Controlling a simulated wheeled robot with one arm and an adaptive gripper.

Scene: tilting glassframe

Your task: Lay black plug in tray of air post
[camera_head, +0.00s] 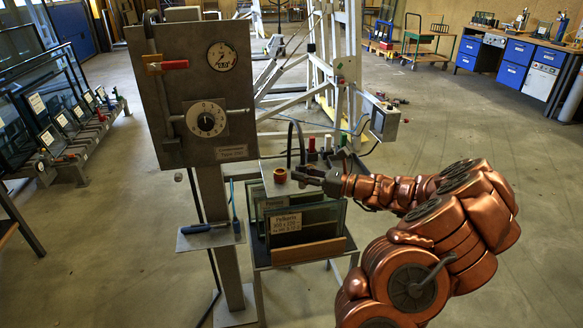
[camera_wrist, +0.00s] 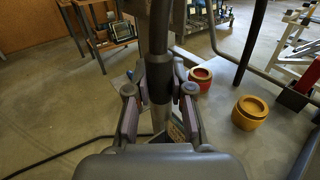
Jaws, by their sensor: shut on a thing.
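My gripper (camera_head: 308,177) is over the near top of the stand, right of the air post (camera_head: 192,100). In the wrist view my gripper (camera_wrist: 159,90) is shut on a dark upright cylinder, which I take for the black plug (camera_wrist: 158,82); a dark hose-like length runs up from it. In the head view the plug is not clear behind the fingers. The air post is a grey panel with two round dials on a column. Its tray (camera_head: 184,245) is a small shelf low on the column, holding a blue-handled tool (camera_head: 205,228).
The stand holds glass panes with a label (camera_head: 286,223) and a wooden strip (camera_head: 308,251). An orange ring-shaped piece (camera_head: 280,175) and a red-topped piece (camera_head: 311,145) are near my gripper. A white frame (camera_head: 335,75) stands behind.

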